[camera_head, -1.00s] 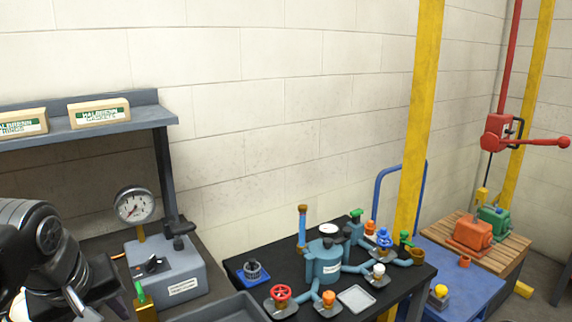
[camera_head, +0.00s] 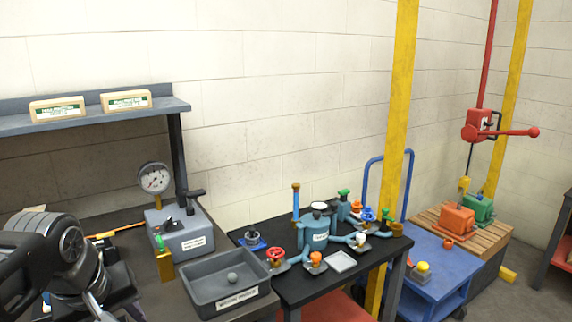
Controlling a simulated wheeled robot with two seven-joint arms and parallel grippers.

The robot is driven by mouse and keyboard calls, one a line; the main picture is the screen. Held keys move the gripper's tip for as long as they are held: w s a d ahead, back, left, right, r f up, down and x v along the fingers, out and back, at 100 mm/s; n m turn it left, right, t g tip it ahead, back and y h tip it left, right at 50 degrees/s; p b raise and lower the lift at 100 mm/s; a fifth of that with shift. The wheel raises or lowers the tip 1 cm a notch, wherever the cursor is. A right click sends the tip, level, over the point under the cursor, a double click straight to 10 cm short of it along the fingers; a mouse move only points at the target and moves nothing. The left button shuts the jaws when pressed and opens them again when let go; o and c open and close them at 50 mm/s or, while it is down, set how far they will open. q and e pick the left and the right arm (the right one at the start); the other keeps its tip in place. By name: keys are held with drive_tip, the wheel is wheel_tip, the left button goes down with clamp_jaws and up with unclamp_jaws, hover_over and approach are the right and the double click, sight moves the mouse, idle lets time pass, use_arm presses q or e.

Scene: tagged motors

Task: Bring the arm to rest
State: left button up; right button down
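My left arm (camera_head: 65,255) comes in at the lower left of the head view, black and grey, over the left end of the workbench. Its gripper is not clearly visible; the lower part runs out of the frame or is hidden. My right arm and gripper are not in the picture. An orange motor (camera_head: 457,220) and a green motor (camera_head: 479,208) stand on a wooden pallet (camera_head: 424,214) at the right, far from my arm.
A grey tray (camera_head: 228,300) holds a small round grey thing. Behind it stands a grey test box (camera_head: 186,240) with a gauge (camera_head: 154,179). A black table (camera_head: 294,291) carries a teal vessel and several valves. A blue cart (camera_head: 434,260) and a red lever hoist (camera_head: 478,125) are further right.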

use_arm(q)
drive_tip(key=w+d+f+m+g+h, duration=0.15)
drive_tip(key=d+f, duration=0.25)
drive_tip(key=f, duration=0.5)
drive_tip(key=w+d+f+m+h, duration=0.15)
drive_tip(key=d+f, duration=0.25)
drive_tip(key=f, duration=0.4)
drive_tip(key=w+d+f+h, duration=0.1)
drive_tip(key=w+d+f, duration=0.25)
drive_tip(key=f, duration=0.55)
drive_tip(key=s+d+f+m+g, duration=0.1)
drive_tip(key=s+d+f, duration=0.5)
drive_tip(key=s+f, duration=0.3)
drive_tip(key=s+d+f+m+g, duration=0.1)
drive_tip(key=s+d+f, duration=0.4)
drive_tip(key=s+f, duration=0.5)
wheel_tip(320, 180, down, 4)
drive_tip(key=shift+d+f+m+g+h, duration=0.1)
drive_tip(key=shift+d+m+g+h, duration=0.2)
drive_tip(key=shift+d+g+h, duration=0.1)
drive_tip(key=shift+a, duration=0.1)
